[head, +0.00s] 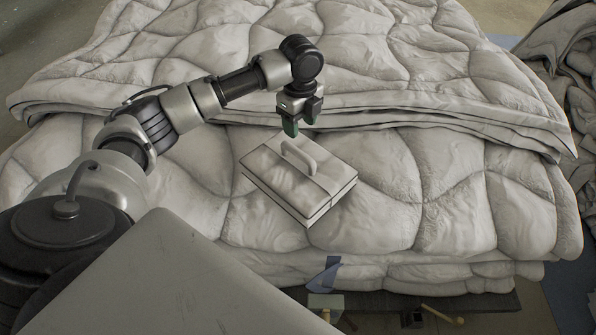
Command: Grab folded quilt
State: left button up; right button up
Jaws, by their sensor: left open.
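The folded quilt (290,190) is a flat, box-shaped pale grey bundle with a raised handle loop (299,156) on top. It lies on the lower tier of the quilted duvet heap, turned at an angle. My left gripper (301,125) points down just behind the bundle's far edge and above it in the picture. Its jaws are open and I see nothing between them. Whether the fingertips touch the bundle or the duvet, I cannot tell. My right gripper is not in view.
A large heap of puffy grey duvets (440,190) fills the middle, with an upper layer (400,60) rising behind the gripper. More crumpled bedding (570,60) lies at the right. A dark low ledge (450,305) with small items runs along the front.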

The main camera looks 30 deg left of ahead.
aim_at(298, 150)
pick_arm(q)
notch_tip(298, 150, down, 4)
jog(key=shift+r, duration=0.1)
jog(key=f, duration=0.3)
jog(key=f+p, duration=0.1)
jog(key=f, duration=0.1)
jog(key=shift+s+f, duration=0.35)
jog(key=shift+s, duration=0.05)
jog(key=shift+c, duration=0.2)
grip_shut()
jog(key=shift+r, duration=0.1)
